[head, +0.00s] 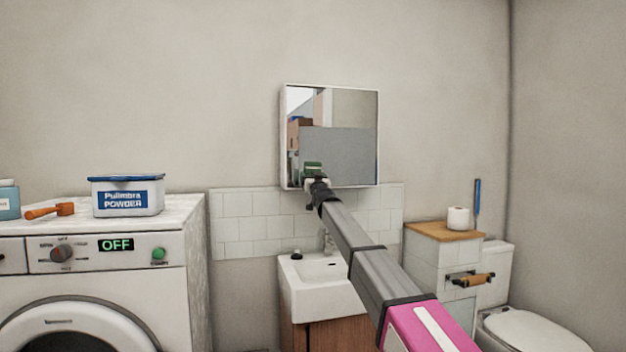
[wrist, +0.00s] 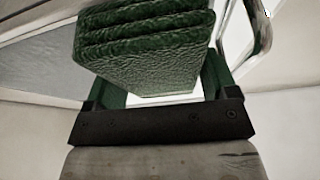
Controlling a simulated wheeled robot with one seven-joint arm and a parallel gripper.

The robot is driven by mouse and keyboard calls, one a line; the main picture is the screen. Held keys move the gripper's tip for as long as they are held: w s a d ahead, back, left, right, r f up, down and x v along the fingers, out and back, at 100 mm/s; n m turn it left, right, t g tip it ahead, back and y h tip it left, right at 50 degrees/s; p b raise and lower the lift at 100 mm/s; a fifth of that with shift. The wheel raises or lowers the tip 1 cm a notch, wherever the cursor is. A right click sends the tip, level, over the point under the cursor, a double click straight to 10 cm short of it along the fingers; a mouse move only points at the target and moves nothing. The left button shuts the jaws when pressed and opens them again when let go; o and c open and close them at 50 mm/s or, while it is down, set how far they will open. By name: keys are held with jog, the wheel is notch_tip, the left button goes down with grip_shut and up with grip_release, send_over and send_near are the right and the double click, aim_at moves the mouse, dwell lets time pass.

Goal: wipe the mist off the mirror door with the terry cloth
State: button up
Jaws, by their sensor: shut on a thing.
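The mirror door (head: 340,105) of a white-framed wall cabinet hangs above the sink. A flat grey, hazy patch (head: 342,155) covers much of its lower part; the upper part and a strip at the left look clear. My gripper (head: 317,182) is at the mirror's lower left, shut on the folded green terry cloth (head: 312,168). In the wrist view the cloth (wrist: 150,50) stands in thick layers between the fingers, with the mirror (wrist: 40,62) tilted at the left. Whether the cloth touches the glass cannot be told.
The sink (head: 315,272) and its faucet (head: 328,243) are below my arm. A washing machine (head: 100,262) with a powder box (head: 127,197) stands at left. A toilet (head: 530,328) and a ledge with a paper roll (head: 458,218) are at right.

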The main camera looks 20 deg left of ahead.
aim_at(350, 154)
jog(key=shift+w+a, duration=0.4)
jog(key=shift+w, duration=0.2)
jog(key=shift+d, duration=0.1)
jog(key=shift+w+d, duration=0.45)
jog(key=shift+d, duration=0.35)
jog(key=shift+w+d, duration=0.4)
jog(key=shift+d, duration=0.35)
jog(key=shift+w+d, duration=2)
jog(key=shift+d, duration=1.15)
jog(key=shift+w+d, duration=1.95)
jog(key=shift+d, duration=1.15)
jog(key=shift+w+d, duration=2)
jog(key=shift+d, duration=1.15)
jog(key=shift+d+r, duration=0.1)
jog(key=shift+r, duration=4.2)
jog(key=shift+s+a, duration=0.65)
jog(key=shift+a, duration=0.45)
jog(key=shift+s+a, duration=0.7)
jog(key=shift+a, duration=0.35)
jog(key=shift+s+a, duration=0.65)
jog(key=shift+a, duration=0.45)
